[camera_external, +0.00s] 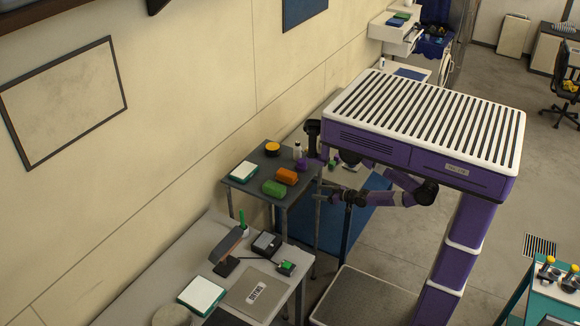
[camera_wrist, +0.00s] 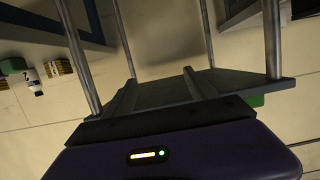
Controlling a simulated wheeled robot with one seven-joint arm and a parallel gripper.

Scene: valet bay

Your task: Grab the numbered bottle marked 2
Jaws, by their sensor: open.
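In the wrist view, which looks upside down, a small white bottle (camera_wrist: 33,76) with a dark cap stands at the far left, with what looks like a 2 on it. In the external view a small pale bottle (camera_external: 297,149) stands at the back of the small grey table (camera_external: 247,187); its number cannot be read, so I cannot tell if it is the same one. My gripper (camera_external: 323,194) is at the right side of this table, about level with or below its top. In the wrist view its two fingers (camera_wrist: 160,92) are apart, with nothing between them.
Metal table legs stand close to my gripper. A larger desk (camera_external: 150,290) stands in front.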

